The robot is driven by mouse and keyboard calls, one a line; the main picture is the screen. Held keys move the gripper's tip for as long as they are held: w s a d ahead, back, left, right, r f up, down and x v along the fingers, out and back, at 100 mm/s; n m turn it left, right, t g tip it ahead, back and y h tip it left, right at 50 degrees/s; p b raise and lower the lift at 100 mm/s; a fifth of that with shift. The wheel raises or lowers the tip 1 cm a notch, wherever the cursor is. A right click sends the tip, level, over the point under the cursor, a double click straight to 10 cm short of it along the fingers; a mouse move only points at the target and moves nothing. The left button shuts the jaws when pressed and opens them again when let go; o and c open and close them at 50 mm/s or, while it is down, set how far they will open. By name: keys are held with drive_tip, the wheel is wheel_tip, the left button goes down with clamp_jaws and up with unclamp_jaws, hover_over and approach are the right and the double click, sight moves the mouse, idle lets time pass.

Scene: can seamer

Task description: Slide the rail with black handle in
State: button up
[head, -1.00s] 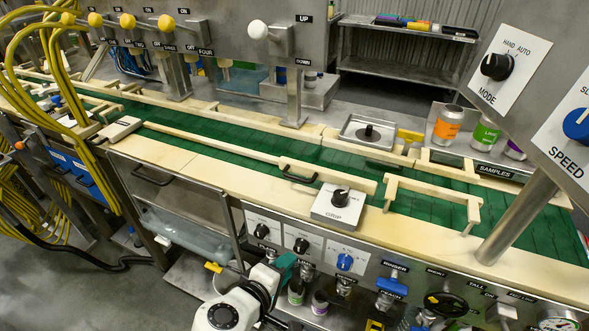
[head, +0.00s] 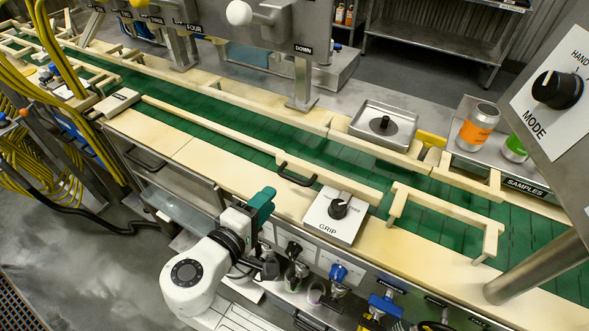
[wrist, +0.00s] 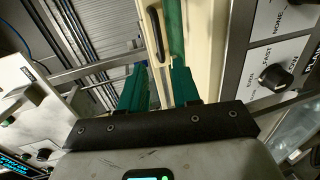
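The long cream rail (head: 215,134) with the black handle (head: 297,174) lies along the near side of the green conveyor belt. A strip of green belt shows beyond it. The wrist view shows a black loop handle (wrist: 155,33) on a cream piece, ahead of the fingers. My gripper (head: 262,206) is in front of the bench's near edge, below and left of the handle, and apart from it. In the wrist view my gripper (wrist: 158,85) has its two teal fingers spread with nothing between them.
The GRIP knob box (head: 335,215) stands on the near bench edge, right of the handle. A cream bracket-like rail (head: 447,208) is further right. Knobs and valves line the panel below. The slanted post (head: 538,268) stands at the right.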

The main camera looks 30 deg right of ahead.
sight(289, 177)
drive_tip(key=p+x, duration=0.2)
drive_tip(key=x, duration=0.8)
drive_tip(key=shift+d+f, duration=0.1)
clamp_jaws()
